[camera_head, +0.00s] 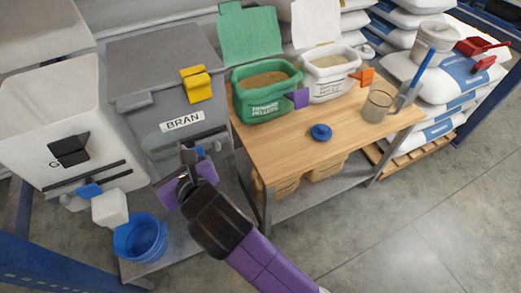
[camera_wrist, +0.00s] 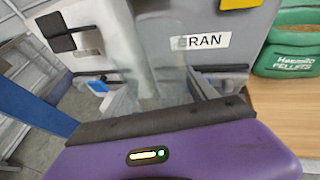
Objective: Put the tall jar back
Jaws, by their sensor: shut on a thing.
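My gripper (camera_wrist: 158,98) is shut on a tall, see-through vessel (camera_wrist: 160,55), which looks like the tall jar. In the wrist view the jar stands up between the fingers, with the grey BRAN bin behind it. Its outline is faint and its top runs out of the picture. In the head view my gripper (camera_head: 188,168) is in front of the BRAN bin (camera_head: 160,60), left of the wooden bench (camera_head: 330,150). The jar can hardly be made out there.
A blue bucket (camera_head: 140,240) stands low at left. Sacks (camera_head: 430,80) are stacked at right.

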